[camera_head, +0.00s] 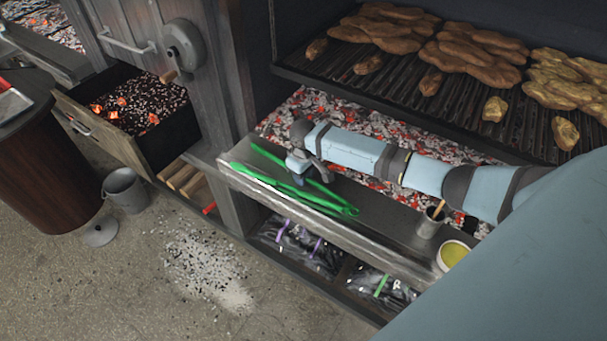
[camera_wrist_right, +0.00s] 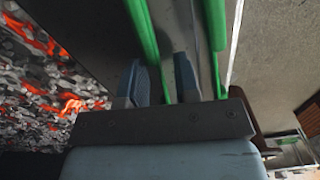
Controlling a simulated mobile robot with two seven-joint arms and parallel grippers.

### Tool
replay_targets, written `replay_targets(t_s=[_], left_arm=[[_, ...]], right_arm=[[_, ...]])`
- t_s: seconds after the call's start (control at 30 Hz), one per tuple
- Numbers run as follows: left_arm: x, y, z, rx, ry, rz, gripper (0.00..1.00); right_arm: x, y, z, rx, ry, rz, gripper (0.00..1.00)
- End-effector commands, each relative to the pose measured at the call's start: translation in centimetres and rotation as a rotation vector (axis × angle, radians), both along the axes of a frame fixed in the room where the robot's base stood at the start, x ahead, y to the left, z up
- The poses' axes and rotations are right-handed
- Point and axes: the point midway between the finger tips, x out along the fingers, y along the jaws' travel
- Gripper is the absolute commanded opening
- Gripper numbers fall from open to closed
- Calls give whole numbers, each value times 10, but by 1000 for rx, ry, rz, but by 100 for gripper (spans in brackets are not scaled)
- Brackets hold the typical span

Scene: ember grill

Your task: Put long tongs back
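The long tongs (camera_head: 325,204) are green, with two long arms that meet at the right end. They lie along the metal ledge (camera_head: 390,228) in front of the grill. My right gripper (camera_head: 299,178) is over the tongs, pointing down at their middle. In the right wrist view its two blue-grey fingers (camera_wrist_right: 160,68) are apart. One green arm of the tongs (camera_wrist_right: 144,40) runs between them, with a gap beside the right finger. The other green arm lies outside, to the right. Whether the fingers touch the tongs cannot be told. My left gripper is not in view.
Glowing coals (camera_head: 285,118) lie behind the ledge, under a grate with food (camera_head: 470,55). A small cup (camera_head: 430,222) and a yellow bowl (camera_head: 453,254) stand at the ledge's right. An open ember drawer (camera_head: 105,135) juts out at left. A grey bucket (camera_head: 124,190) stands on the floor.

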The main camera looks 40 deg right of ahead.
Motion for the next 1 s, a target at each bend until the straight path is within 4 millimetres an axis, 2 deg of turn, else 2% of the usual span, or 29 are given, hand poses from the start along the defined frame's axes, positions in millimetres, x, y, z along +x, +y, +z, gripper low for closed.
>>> replay_targets(t_s=[0.27,0.37,0.73,0.87,1.0], left_arm=[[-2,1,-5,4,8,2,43],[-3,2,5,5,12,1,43],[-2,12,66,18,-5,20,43],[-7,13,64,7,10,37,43],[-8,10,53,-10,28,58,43]], right_arm=[[0,0,4,-1,-1,0,29],[0,0,14,0,-1,0,29],[0,0,72,1,0,0,29],[0,-1,94,1,-2,0,29],[0,0,110,1,-3,0,29]])
